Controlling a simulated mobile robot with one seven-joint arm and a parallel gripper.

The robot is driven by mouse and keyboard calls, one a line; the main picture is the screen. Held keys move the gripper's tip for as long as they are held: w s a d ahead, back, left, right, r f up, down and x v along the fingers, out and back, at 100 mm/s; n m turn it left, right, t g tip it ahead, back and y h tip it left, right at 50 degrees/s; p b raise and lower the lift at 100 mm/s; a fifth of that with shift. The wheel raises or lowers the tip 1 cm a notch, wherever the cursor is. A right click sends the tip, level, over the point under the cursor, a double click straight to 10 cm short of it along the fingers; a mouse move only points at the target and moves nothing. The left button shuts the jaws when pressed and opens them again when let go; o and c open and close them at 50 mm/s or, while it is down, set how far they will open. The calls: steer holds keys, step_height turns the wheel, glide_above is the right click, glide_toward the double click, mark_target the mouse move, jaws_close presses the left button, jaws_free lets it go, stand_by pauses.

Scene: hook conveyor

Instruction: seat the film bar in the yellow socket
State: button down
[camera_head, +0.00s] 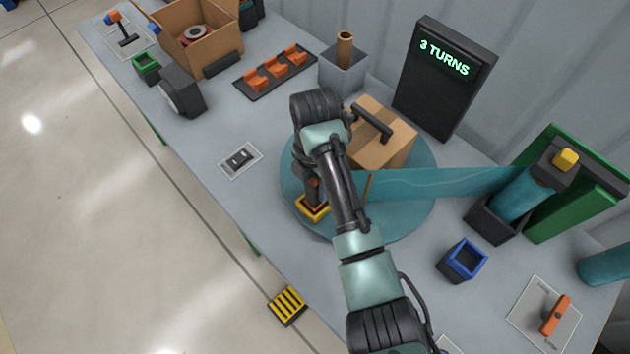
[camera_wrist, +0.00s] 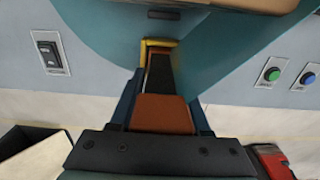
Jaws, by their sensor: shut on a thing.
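My gripper (camera_head: 314,186) points down over the turntable and is shut on the film bar, which has an orange-brown part (camera_wrist: 163,113) and a dark part. In the wrist view the bar lies between my two dark fingers (camera_wrist: 160,92), and its dark far end meets the yellow socket (camera_wrist: 159,42). In the head view the yellow socket (camera_head: 303,210) is a square frame on the turntable's near left edge, right under my gripper. My gripper and arm hide part of it. I cannot tell how deep the bar sits. Teal film (camera_head: 440,183) stretches from the roll towards the bar.
A cardboard box (camera_head: 392,148) with a dark handle stands on the teal turntable (camera_head: 420,208), close behind my gripper. The film roll (camera_head: 518,197) stands at the right. A display (camera_head: 445,75) reads "3 TURNS". A black switch (camera_head: 240,159) is left of the turntable.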

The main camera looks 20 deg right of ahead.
steer(key=shift+c, duration=1.4)
jaws_free()
steer(key=shift+r, duration=0.1)
step_height(320, 180, up, 13)
steer(key=p, duration=0.4)
steer(key=shift+p, duration=0.35)
